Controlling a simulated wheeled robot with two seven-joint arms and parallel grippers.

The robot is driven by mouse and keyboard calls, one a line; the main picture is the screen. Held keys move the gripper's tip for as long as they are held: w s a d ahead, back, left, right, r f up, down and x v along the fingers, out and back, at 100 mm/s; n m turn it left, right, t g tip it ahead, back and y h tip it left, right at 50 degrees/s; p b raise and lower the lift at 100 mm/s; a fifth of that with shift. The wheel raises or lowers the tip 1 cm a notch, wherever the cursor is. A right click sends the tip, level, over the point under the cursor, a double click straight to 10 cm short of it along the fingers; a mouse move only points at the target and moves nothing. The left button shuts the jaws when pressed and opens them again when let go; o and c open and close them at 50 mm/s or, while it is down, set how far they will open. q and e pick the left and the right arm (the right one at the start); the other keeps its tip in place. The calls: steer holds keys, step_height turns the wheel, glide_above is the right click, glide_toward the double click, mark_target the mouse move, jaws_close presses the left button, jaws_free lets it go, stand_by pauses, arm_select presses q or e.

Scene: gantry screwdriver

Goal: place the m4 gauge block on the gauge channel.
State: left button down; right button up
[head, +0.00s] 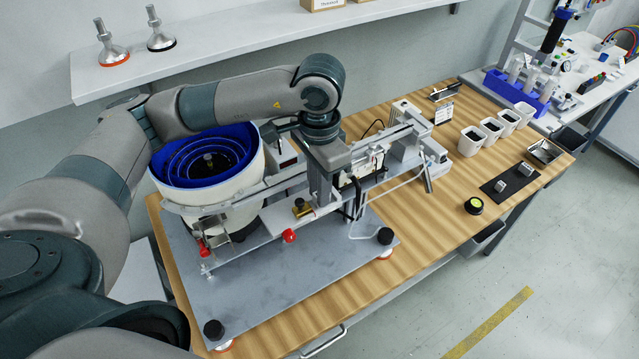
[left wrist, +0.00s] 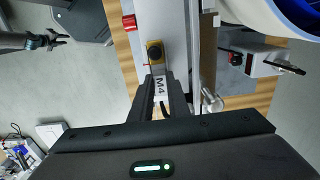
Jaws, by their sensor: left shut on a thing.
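The m4 gauge block (left wrist: 160,88), a pale block marked "M4", is between the fingers of my left gripper (left wrist: 159,92) in the left wrist view. The left gripper is shut on it and also shows in the head view (head: 325,190), pointing down over the feeder's front rail. The gauge channel appears to be the long grey strip (left wrist: 163,20) beyond the fingertips, with a brass-coloured piece (left wrist: 154,50) close ahead of the block. I cannot tell whether the block touches the channel. A small dark gripper, seemingly my right one (left wrist: 60,39), shows at the wrist view's upper left; its jaws are unclear.
A bowl feeder (head: 250,190) with a blue inside stands left of the left gripper. Red knobs (head: 289,236) stick out at the rail's front. A black mat (head: 495,188) with two grey blocks and several white bins (head: 469,145) are at right.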

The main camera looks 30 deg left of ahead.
arm_select(q)
steer(key=shift+f, duration=0.15)
steer(key=c, duration=1.7)
jaws_free()
steer(key=shift+r, duration=0.25)
steer(key=shift+r+b, duration=0.25)
steer(key=shift+b, duration=0.1)
steer(key=shift+r+b, duration=1.85)
steer(key=shift+r, duration=3.8)
